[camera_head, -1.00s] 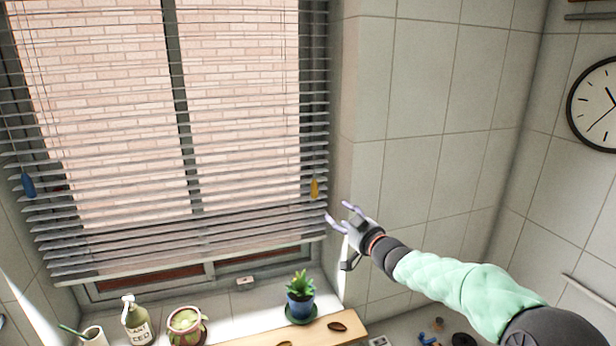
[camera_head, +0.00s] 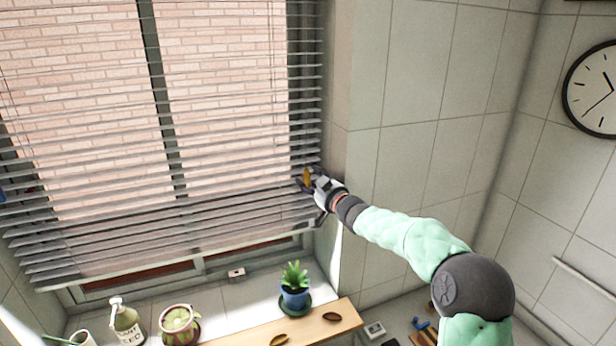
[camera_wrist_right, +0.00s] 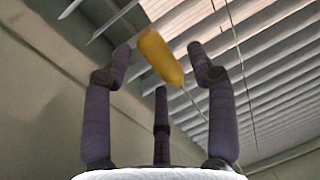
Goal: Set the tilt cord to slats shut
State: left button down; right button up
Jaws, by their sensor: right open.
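The window blind (camera_head: 210,140) hangs with its slats apart, and the brick wall outside shows between them. A yellow cord pull (camera_head: 306,177) hangs at the blind's right edge. In the right wrist view the yellow pull (camera_wrist_right: 160,58) hangs on its thin cord between the spread fingers, near their tips. My right gripper (camera_head: 309,180) is open around the pull, with no clear contact; it also shows in the right wrist view (camera_wrist_right: 157,75). A blue pull (camera_head: 3,195) shows at the left picture edge. My left gripper is not in view.
A potted plant (camera_head: 294,290), a pink-green pot (camera_head: 178,325) and a spray bottle (camera_head: 126,326) stand below the blind. A wooden board (camera_head: 335,312) lies in front. The tiled wall (camera_head: 410,90) is right of the blind.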

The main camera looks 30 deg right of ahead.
jog(key=shift+w+a, duration=0.1)
jog(key=shift+w, duration=1.05)
jog(key=shift+s, duration=0.1)
